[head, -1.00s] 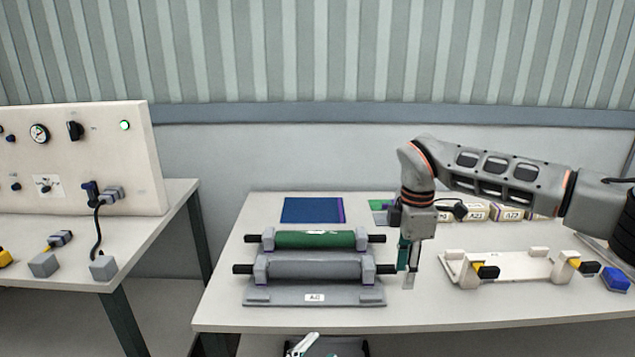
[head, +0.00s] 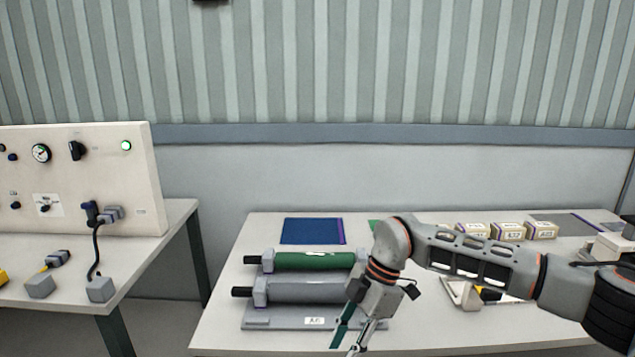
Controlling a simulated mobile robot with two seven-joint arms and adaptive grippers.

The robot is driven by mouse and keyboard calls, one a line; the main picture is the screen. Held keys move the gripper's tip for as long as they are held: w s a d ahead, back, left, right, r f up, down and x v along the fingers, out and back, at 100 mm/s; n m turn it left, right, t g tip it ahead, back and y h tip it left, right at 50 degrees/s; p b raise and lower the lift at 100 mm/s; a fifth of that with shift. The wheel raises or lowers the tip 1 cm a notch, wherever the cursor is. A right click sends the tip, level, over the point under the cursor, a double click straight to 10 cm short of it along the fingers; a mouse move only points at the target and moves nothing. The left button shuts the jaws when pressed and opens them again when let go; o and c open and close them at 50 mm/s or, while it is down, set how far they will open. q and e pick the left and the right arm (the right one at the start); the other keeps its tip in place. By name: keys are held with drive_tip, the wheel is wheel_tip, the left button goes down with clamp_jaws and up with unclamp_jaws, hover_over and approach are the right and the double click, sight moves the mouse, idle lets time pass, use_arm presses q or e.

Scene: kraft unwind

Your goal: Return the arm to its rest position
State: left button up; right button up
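My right arm comes in from the right in the head view. Its gripper (head: 357,338) hangs low at the front right of the roller stand (head: 272,323), with its fingers apart and nothing visible between them. The gripper and wrist hide the right ends of the green roller (head: 305,261) and the grey roller (head: 300,290). Whether the gripper touches the stand cannot be told. My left gripper is out of view.
A blue sheet (head: 312,231) lies behind the rollers. Labelled boxes (head: 508,231) stand at the back right. A white stand (head: 462,292) is partly hidden behind my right arm. A control panel (head: 80,180) stands on the left table, with a gap between the tables.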

drive_tip(key=s+a+n+g+y, duration=0.3)
drive_tip(key=s+a+y, duration=0.3)
drive_tip(key=s+a, duration=0.55)
drive_tip(key=a+r+m+t+y, duration=0.1)
drive_tip(key=a+r+t+y, duration=0.2)
drive_tip(key=a+r+y, duration=0.4)
drive_tip(key=w+d+f+m+t+y, duration=0.2)
drive_tip(key=w+d+m+t, duration=0.3)
drive_tip(key=m+t, duration=0.55)
drive_tip(key=w+d+f+m+t+h, duration=0.1)
drive_tip(key=d+f+m+t+h, duration=0.6)
drive_tip(key=d+f, duration=0.3)
drive_tip(key=s+d+f+m+g+h, duration=0.1)
drive_tip(key=s+d+f+g+h, duration=0.1)
drive_tip(key=s+d+f+h, duration=0.2)
drive_tip(key=s+d+f+m+g+h, duration=0.1)
drive_tip(key=s+d+f+h, duration=0.4)
drive_tip(key=s+d+f, duration=0.6)
drive_tip(key=d+f+g, duration=0.1)
drive_tip(key=d+f, duration=0.2)
drive_tip(key=f, duration=0.2)
drive_tip(key=shift+f+m+h, duration=0.3)
drive_tip(key=shift+f+m, duration=0.05)
drive_tip(key=shift+f, duration=0.05)
drive_tip(key=shift+d+g, duration=0.1)
drive_tip(key=shift+g, duration=0.15)
